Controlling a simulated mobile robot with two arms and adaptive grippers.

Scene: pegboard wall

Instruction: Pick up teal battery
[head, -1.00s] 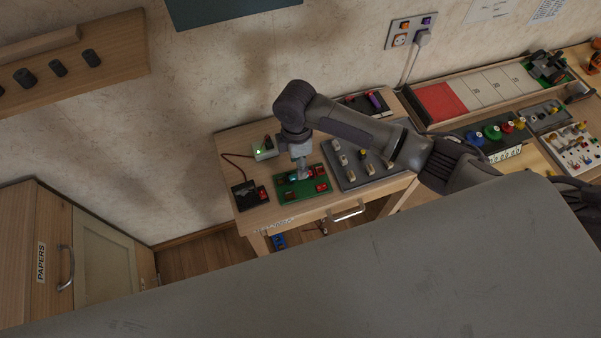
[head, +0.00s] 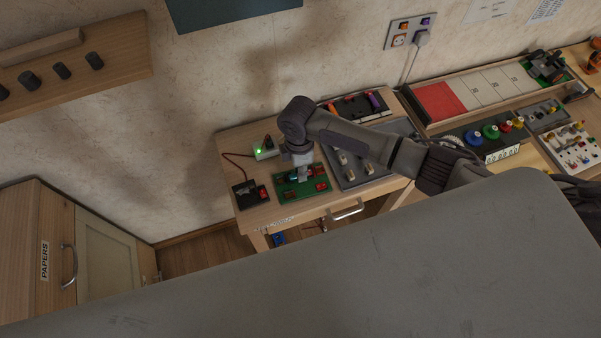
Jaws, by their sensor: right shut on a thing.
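A green board (head: 285,192) with red parts lies on the small wooden desk. My right gripper (head: 303,177) is lowered onto this board, pointing down, and is shut on the teal battery. Only a small bit of the teal battery (head: 294,175) shows beside the fingers at the board's upper part; the rest is hidden by the gripper. I cannot tell whether the battery still touches the board. My left gripper is not in view.
A black device (head: 246,194) with a red wire sits left of the board, below a white box (head: 265,150) with a green light. A grey panel (head: 376,181) lies right of the board. A black tray (head: 357,107) lies behind my right arm.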

